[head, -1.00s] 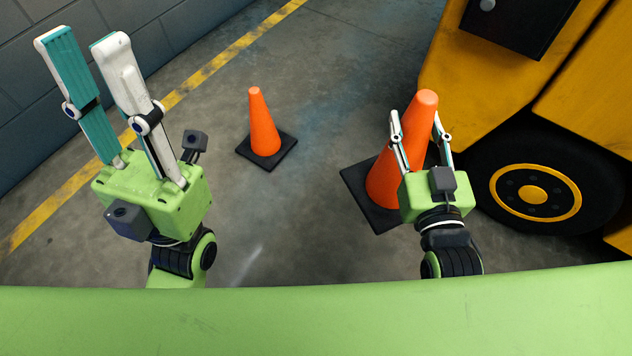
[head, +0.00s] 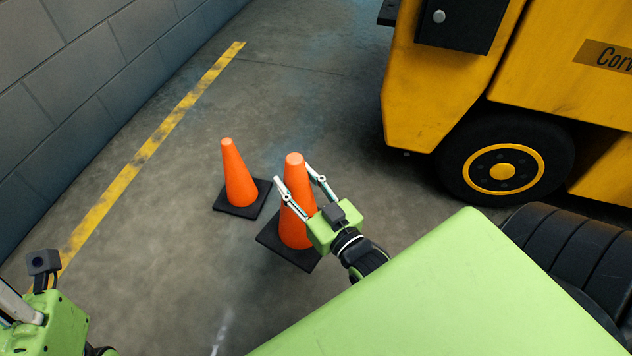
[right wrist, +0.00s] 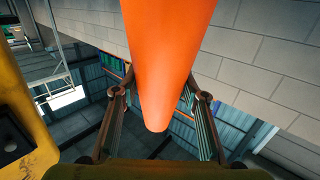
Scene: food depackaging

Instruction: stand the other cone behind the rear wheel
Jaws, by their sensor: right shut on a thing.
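My right gripper (head: 292,174) is shut on an orange cone (head: 298,225) with a black square base, upright in the head view. I cannot tell whether its base touches the floor. In the right wrist view the held cone (right wrist: 165,55) fills the middle, between the two fingers (right wrist: 158,98). A second orange cone (head: 239,178) stands upright on the floor just left of the held one. The rear wheel (head: 503,171), black with a yellow ring, is on the yellow vehicle at the right. My left gripper (head: 40,325) is cut off at the lower left; its fingertips are hidden.
The yellow vehicle (head: 440,95) stands at the upper right. A grey block wall (head: 90,90) runs along the left, with a yellow floor line (head: 150,145) beside it. Bare concrete floor (head: 400,200) lies between the held cone and the wheel.

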